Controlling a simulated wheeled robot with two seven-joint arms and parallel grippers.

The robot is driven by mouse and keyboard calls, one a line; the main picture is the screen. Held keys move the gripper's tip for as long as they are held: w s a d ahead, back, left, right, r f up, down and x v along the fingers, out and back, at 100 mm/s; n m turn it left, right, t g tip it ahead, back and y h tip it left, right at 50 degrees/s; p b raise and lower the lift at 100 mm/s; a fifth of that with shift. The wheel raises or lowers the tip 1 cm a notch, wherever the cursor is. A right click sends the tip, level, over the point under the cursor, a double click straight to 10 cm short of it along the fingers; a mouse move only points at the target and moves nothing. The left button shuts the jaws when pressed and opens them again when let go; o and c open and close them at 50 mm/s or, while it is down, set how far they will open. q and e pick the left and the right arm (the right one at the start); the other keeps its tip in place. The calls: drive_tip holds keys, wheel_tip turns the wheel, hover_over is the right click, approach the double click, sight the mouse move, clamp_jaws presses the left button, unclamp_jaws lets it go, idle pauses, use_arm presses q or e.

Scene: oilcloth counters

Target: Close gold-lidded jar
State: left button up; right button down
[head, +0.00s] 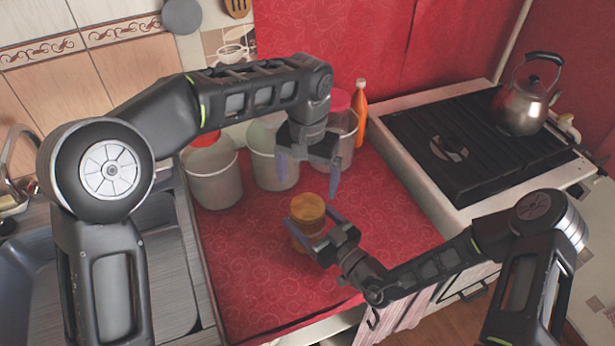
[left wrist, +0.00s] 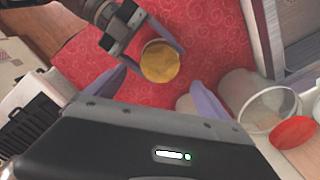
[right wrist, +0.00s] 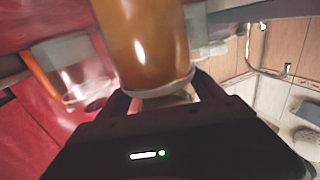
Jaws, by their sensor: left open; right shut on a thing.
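The gold-lidded jar (head: 307,208) stands upright on the red oilcloth, amber-coloured with a round gold top. My right gripper (head: 325,238) is shut on its body from the front right. In the left wrist view, the round gold lid (left wrist: 160,62) shows from above, between the right gripper's fingers. It appears to sit on the jar; I cannot tell how tightly. In the right wrist view, the jar's amber side (right wrist: 145,45) fills the top middle, close up. My left gripper (head: 308,176) is open and empty above the jar, pointing down, with fingers apart.
Several canisters stand behind, including one with a red lid (head: 212,178) and a pale one (head: 272,160). An orange bottle (head: 360,115) is beside them. A stove (head: 470,135) with a kettle (head: 526,105) is right; a sink (head: 150,255) is left. The front oilcloth (head: 255,290) is clear.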

sight(307, 206)
use_arm(q)
drive_tip(key=shift+f, duration=3.95)
drive_tip(key=c, duration=1.5)
drive_tip(key=o, duration=1.6)
drive_tip(key=shift+o, duration=0.2)
drive_tip(key=shift+r, duration=0.1)
wheel_tip(307, 206, up, 12)
